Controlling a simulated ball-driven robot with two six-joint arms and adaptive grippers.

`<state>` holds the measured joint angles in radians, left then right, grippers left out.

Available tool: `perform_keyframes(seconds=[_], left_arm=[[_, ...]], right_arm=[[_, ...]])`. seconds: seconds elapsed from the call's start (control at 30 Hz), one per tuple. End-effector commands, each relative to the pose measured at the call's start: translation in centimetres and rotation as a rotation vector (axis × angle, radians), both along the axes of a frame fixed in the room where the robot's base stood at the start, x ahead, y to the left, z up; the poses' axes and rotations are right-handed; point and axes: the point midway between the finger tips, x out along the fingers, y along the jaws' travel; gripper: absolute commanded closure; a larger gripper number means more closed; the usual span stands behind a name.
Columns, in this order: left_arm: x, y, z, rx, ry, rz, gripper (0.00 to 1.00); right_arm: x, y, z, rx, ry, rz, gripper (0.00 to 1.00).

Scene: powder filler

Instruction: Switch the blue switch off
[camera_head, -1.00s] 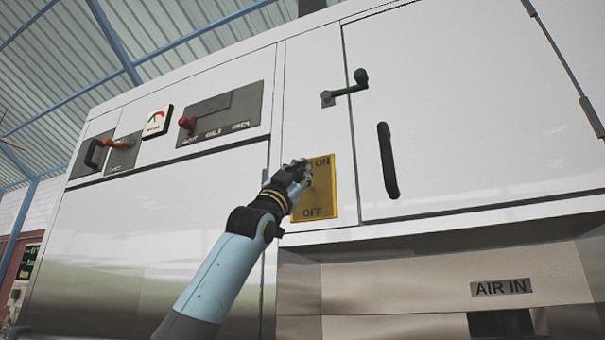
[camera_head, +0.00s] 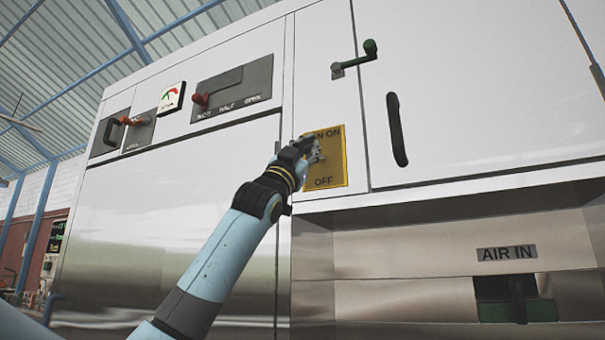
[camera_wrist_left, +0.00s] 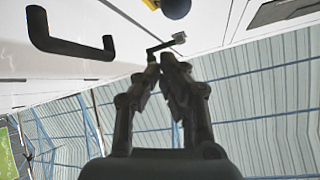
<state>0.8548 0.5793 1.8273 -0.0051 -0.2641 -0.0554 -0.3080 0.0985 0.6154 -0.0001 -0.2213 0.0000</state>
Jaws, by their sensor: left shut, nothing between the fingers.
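A yellow plate (camera_head: 338,172) with ON at its top and OFF at its bottom is on the white machine front in the head view. My left gripper (camera_head: 312,148) is in front of the plate's left upper part. It hides the switch there for the most part. In the left wrist view a dark blue round knob (camera_wrist_left: 176,8) shows at the top edge, beside a bit of yellow. My left gripper (camera_wrist_left: 162,62) is shut and empty below that knob in the picture, apart from it. My right gripper is out of view.
A green-knobbed lever (camera_head: 357,60) and a black door handle (camera_head: 397,130) stick out right of the plate. Red-knobbed levers (camera_head: 202,99) and a dial (camera_head: 171,97) are at the upper left. An AIR IN opening (camera_head: 515,300) is at the lower right.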

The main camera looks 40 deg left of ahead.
Motion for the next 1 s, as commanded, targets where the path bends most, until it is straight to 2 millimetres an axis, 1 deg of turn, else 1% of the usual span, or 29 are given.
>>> perform_keyframes(seconds=[0.03, 0.1, 0.2, 0.3, 0.5, 0.83, 1.0], left_arm=[[-0.4, 0.0, -1.6, 0.004, 0.000, 0.000, 1.00], [-1.0, 0.0, -2.7, 0.003, 0.000, 0.000, 1.00], [-1.7, 0.1, -3.7, 0.003, -0.002, 0.000, 1.00], [-2.2, 0.1, -4.4, 0.001, -0.001, -0.001, 1.00], [-2.6, 0.2, -4.7, 0.000, -0.002, 0.000, 1.00], [-2.6, 0.2, -4.6, 0.000, -0.003, -0.001, 1.00], [-2.6, 0.2, -4.6, 0.000, -0.003, -0.001, 1.00]], right_arm=[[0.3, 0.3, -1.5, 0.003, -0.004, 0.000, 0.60], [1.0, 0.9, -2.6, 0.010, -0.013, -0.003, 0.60], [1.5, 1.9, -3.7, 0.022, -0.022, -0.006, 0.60], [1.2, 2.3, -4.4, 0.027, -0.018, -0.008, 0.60], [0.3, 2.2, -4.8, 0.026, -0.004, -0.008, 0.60], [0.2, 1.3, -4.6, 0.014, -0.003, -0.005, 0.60], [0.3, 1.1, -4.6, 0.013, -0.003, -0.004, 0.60]])
